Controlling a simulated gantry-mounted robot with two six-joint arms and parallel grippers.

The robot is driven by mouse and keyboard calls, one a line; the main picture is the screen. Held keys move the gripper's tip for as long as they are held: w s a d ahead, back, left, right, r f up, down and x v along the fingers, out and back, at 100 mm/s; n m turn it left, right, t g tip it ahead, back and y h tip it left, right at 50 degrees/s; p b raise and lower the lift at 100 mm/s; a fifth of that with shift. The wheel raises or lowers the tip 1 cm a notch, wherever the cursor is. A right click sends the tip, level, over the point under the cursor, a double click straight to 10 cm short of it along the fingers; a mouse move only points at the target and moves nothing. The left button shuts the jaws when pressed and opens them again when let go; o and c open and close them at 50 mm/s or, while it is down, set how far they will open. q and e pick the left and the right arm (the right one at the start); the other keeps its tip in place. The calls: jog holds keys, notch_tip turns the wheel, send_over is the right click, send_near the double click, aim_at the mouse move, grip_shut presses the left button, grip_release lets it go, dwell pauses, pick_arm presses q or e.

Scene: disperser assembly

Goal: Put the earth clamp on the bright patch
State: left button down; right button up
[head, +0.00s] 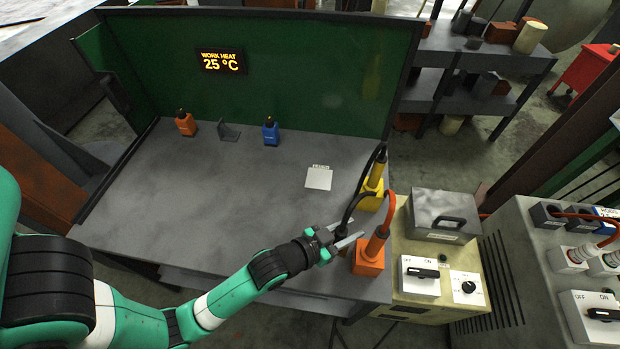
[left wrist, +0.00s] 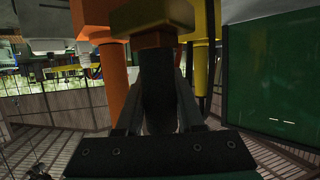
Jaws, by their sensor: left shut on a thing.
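The bright patch (head: 318,178) is a pale, labelled square on the right half of the grey bench top. My left gripper (head: 349,238) is to the right of and nearer than the patch, by the bench's right edge. In the left wrist view its fingers (left wrist: 158,108) are shut on a dark cylindrical thing (left wrist: 157,85). I cannot tell whether this is the earth clamp, as it is mostly shadowed or hidden. An orange holder with an orange handle (head: 369,257) stands just right of the gripper. A yellow holder (head: 371,197) with a yellow handle stands behind. My right gripper is not in view.
A black cable (head: 352,208) arcs down to the gripper area. An orange block (head: 186,124), a grey bracket (head: 229,132) and a blue block (head: 270,132) stand near the green back screen (head: 290,70). A switch box (head: 440,265) stands right of the bench. The bench middle is clear.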

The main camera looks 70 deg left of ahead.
pick_arm(q)
jog(key=w+a+r+n+g+y+b, duration=0.15)
jog(key=w+a+n+y, duration=0.25)
jog(key=a, duration=1.1)
jog(key=w+a+n+g+y+b, duration=0.3)
jog(key=a+y, duration=0.1)
jog(key=a, duration=1.1)
jog(key=shift+t, duration=0.25)
jog(key=f+b, duration=0.1)
jog(key=f, duration=0.2)
jog(key=f+b, duration=0.2)
jog(key=f, duration=0.1)
jog(key=f+b, duration=0.2)
jog(key=f, duration=0.2)
jog(key=shift+d, duration=0.35)
jog(key=shift+r, duration=0.1)
jog(key=c, duration=0.5)
grip_release()
jog(key=shift+f, duration=0.2)
